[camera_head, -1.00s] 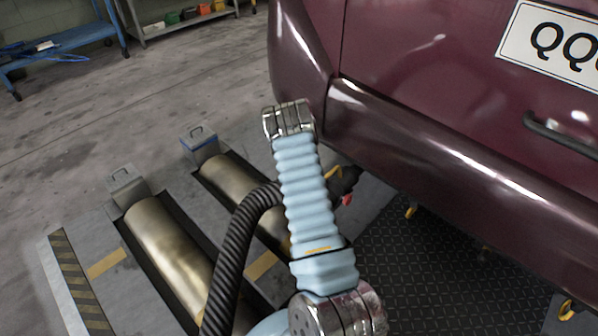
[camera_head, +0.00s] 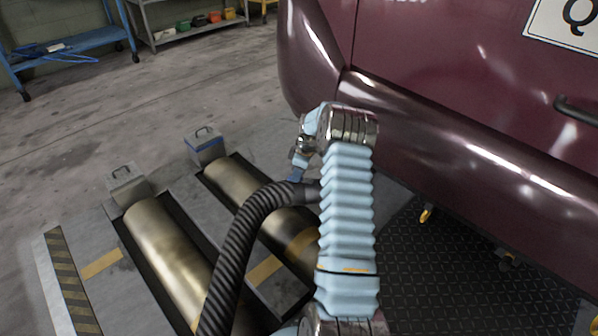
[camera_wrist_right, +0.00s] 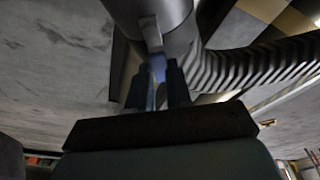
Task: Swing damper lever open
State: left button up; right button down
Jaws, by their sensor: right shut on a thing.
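A black corrugated hose (camera_head: 240,235) rises between the rollers and runs behind my right arm, so its end is hidden in the head view. My right gripper (camera_head: 298,172) points down beside the hose's upper bend. In the right wrist view, a grey round duct end (camera_wrist_right: 165,18) joins the ribbed hose, which runs to the right. A pale, narrow damper lever (camera_wrist_right: 151,34) sticks out of the duct towards my gripper. The two dark fingers of my right gripper (camera_wrist_right: 158,88) are close together around the lever's near end, which is partly hidden. My left gripper is not in view.
A maroon car (camera_head: 440,130) stands close on the right. Brass-coloured rollers (camera_head: 168,250) sit in the floor at left. Dark tread plate (camera_head: 430,280) lies at lower right. A blue cart (camera_head: 70,55) and a grey shelf (camera_head: 195,35) stand far back, with free floor between.

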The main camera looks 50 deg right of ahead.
jog(key=shift+s+a+f+n+y, duration=0.1)
jog(key=shift+s+a+n+y, duration=0.1)
jog(key=shift+n, duration=0.25)
jog(key=shift+s+a+n+y, duration=0.1)
jog(key=shift+n+y, duration=0.1)
jog(key=shift+n, duration=0.25)
jog(key=shift+g, duration=0.3)
jog(key=c, duration=1)
grip_release()
jog(key=shift+w, duration=0.1)
jog(key=p+v, duration=0.2)
jog(key=v, duration=1.2)
jog(key=shift+a, duration=0.1)
